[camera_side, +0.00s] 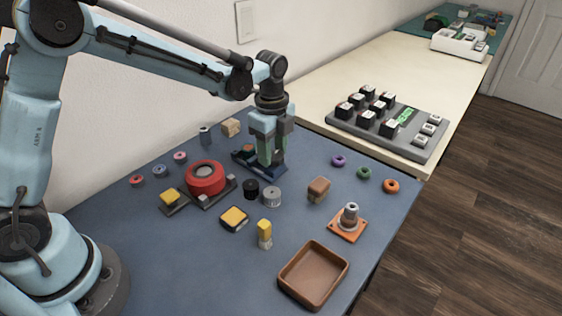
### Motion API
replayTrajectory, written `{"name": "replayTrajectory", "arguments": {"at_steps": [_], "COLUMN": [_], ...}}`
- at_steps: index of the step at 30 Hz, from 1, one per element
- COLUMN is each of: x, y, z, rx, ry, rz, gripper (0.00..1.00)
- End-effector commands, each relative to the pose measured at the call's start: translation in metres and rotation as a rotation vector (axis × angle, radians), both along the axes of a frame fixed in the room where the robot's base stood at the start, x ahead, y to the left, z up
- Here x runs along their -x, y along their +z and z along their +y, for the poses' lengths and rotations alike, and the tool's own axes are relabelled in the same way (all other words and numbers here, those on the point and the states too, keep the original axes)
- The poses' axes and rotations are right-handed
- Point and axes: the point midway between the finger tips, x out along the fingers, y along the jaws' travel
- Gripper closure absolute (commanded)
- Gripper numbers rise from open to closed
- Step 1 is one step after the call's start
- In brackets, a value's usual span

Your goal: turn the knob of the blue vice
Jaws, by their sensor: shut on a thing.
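The blue vice (240,158) sits on the blue work mat (190,255) at the back centre, with its dark blue base showing around my gripper. A small reddish part (249,149) shows at its left end. My gripper (268,162) points straight down over the vice. Its fingers are shut at the knob of the vice, and they hide the knob, so its angle cannot be seen.
A red round device (205,178) stands left of the vice. Black (251,189) and grey (272,196) cylinders stand close in front. A brown tray (313,275) lies front right. A keypad board (389,124) is behind right. The front left mat is clear.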

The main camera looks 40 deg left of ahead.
Motion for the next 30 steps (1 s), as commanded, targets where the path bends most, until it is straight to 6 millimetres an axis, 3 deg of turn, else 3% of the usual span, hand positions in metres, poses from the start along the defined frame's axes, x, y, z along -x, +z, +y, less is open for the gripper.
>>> {"name": "replayTrajectory", "arguments": {"at_steps": [9,25,26,30], "x": [-0.001,-0.001,-0.001,-0.0009], "y": [0.0002,0.0001,0.0001,0.0001], "z": [-0.0005,-0.0008,-0.0008,-0.0006], "rx": [0.001,0.001,0.001,0.001], "ry": [-0.115,-0.136,-0.136,-0.135], "rz": [-0.001,-0.001,-0.001,-0.001], "gripper": [0.84,0.84,0.49,0.28]}}
